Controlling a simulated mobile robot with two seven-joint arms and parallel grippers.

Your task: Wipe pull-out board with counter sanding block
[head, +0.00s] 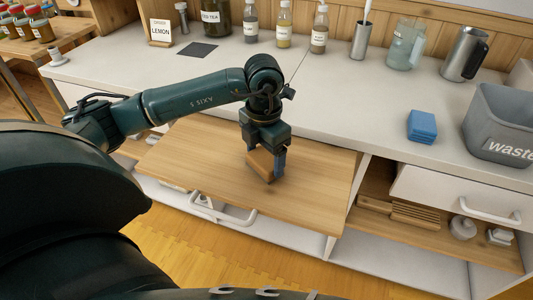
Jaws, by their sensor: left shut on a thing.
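The pull-out board (190,170) is a light wooden panel that sticks out from below the white counter, in the middle of the head view. My left gripper (266,163) points down over the right half of the board. It is shut on a brown sanding block (261,163), which is tilted and partly hidden by the fingers. The block's lower end is at or very near the board surface; I cannot tell if it touches. My right gripper is not in view.
On the counter (340,110) are a blue block or sponge stack (422,126), a grey waste bin (500,125), a metal pitcher (462,55) and several bottles along the back. An open shelf (375,222) and a drawer (455,190) are right of the board. The board's left part is clear.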

